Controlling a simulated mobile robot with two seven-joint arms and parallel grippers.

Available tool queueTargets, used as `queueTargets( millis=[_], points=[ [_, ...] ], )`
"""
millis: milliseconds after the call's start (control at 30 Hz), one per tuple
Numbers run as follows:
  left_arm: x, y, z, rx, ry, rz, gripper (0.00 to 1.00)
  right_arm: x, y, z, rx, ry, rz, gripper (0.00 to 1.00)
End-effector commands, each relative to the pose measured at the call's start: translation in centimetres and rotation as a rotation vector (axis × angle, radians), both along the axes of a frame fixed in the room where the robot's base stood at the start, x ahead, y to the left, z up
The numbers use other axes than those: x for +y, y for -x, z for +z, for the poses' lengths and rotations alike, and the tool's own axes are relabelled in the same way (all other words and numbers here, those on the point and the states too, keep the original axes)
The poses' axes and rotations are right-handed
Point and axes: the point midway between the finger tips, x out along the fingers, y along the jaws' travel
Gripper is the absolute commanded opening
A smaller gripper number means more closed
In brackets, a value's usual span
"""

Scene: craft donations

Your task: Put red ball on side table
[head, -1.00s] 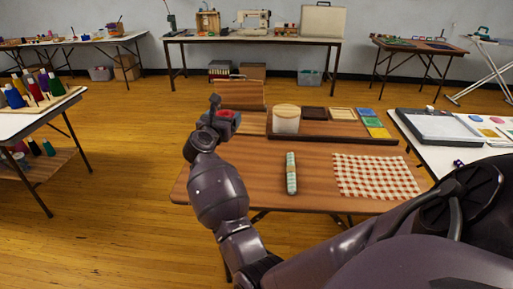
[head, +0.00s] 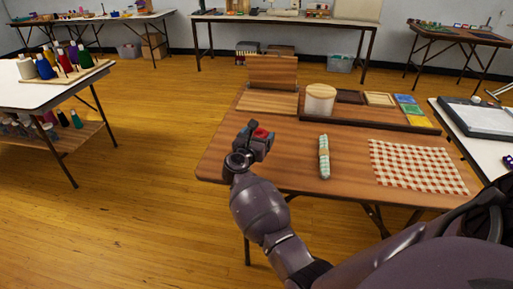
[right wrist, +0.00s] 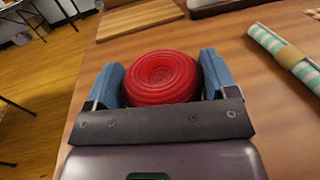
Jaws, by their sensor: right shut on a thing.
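The red ball (right wrist: 162,80) sits between the two blue-grey fingers of my right gripper (right wrist: 163,84), which is shut on it. It looks round with ringed grooves on top. In the head view the red ball (head: 262,133) shows as a small red patch in the right gripper (head: 258,138), over the left front part of a wooden folding table (head: 285,160). Whether the ball touches the tabletop cannot be told. Which table is called the side table cannot be told from the pictures. My left gripper is not in view.
On the wooden table are a mint-striped roll (head: 323,158), a red checked cloth (head: 415,165), a lidded jar (head: 320,101) and a dark tray (head: 375,124) at the back. A white table with thread cones (head: 30,95) stands left. Open floor lies between the tables.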

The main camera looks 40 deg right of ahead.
Motion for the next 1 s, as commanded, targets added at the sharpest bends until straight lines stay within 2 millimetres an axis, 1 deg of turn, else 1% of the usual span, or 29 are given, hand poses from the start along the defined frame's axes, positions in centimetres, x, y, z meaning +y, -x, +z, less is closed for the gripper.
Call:
queueTargets(
  millis=[33, 100, 200, 300, 567, 767, 800, 900, 933, 1000],
  points=[
    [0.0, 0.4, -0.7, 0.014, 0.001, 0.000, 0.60, 0.0, 0.1, -1.9, 0.013, 0.001, 0.000, 0.55],
    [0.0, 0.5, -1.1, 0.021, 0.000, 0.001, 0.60, 0.0, 0.1, -3.0, 0.014, 0.001, 0.001, 0.55],
    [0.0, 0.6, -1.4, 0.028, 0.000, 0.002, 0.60, 0.0, 0.1, -4.0, 0.011, 0.001, 0.001, 0.55],
    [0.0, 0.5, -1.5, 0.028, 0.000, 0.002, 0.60, 0.0, 0.1, -4.3, 0.006, 0.001, 0.001, 0.55],
    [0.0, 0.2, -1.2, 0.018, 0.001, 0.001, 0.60, 0.0, 0.0, -4.1, 0.003, 0.001, 0.001, 0.55],
    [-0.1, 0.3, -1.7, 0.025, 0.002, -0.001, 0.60, 0.0, 0.1, -4.8, 0.006, 0.000, 0.001, 0.55],
    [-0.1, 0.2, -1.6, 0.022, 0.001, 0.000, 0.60, 0.0, 0.1, -4.7, 0.005, -0.001, 0.001, 0.83],
    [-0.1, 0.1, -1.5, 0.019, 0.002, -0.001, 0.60, 0.0, 0.0, -4.6, 0.004, 0.000, 0.001, 0.98],
    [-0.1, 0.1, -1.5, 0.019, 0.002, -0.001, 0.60, 0.0, 0.0, -4.6, 0.004, 0.000, 0.001, 1.00],
    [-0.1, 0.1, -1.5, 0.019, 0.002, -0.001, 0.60, 0.0, 0.0, -4.6, 0.004, 0.000, 0.001, 1.00]
  ],
)
